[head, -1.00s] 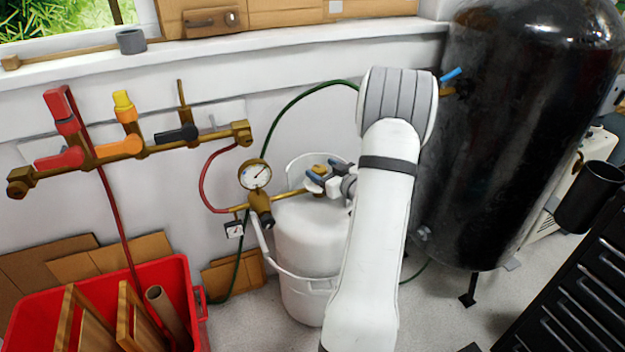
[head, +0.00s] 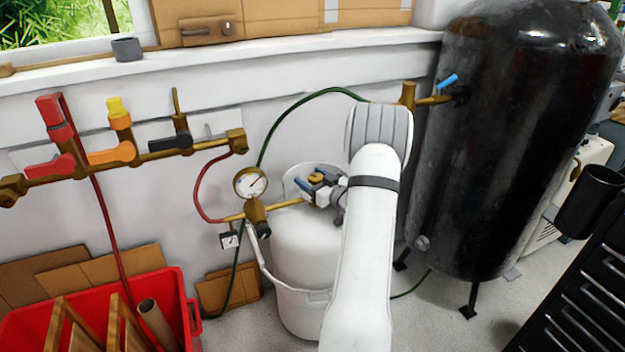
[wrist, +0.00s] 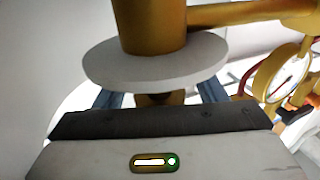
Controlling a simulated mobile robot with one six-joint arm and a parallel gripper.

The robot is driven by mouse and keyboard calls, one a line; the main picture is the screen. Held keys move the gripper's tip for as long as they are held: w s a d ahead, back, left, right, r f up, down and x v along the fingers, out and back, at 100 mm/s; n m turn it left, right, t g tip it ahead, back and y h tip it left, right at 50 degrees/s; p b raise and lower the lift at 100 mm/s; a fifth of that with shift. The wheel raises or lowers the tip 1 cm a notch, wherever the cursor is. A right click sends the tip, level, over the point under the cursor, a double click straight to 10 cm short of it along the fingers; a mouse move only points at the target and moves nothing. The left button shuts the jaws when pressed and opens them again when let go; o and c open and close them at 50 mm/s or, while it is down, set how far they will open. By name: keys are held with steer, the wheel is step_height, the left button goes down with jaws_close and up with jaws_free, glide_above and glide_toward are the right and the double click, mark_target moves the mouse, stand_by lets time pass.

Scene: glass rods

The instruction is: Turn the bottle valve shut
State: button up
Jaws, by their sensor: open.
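The white bottle (head: 300,243) stands upright against the wall, left of my arm in the head view. Its brass valve (head: 316,178) is on top. In the wrist view a thick brass column (wrist: 150,22) with a pale round disc (wrist: 155,62) hangs close in front of my gripper (wrist: 158,95). My blue fingers are apart, one on each side of a small brass part below the disc. In the head view my gripper (head: 314,184) is at the valve, fingers on either side of it. Whether they touch it is unclear. My palm hides the lower part in the wrist view.
A brass pipe with a pressure gauge (head: 250,182) runs left from the valve. A green hose (head: 300,102) arches behind. The black tank (head: 495,150) stands close on the right. A manifold with coloured handles (head: 110,157) and a red bin (head: 178,290) are left.

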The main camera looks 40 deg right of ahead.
steer(key=c, duration=1)
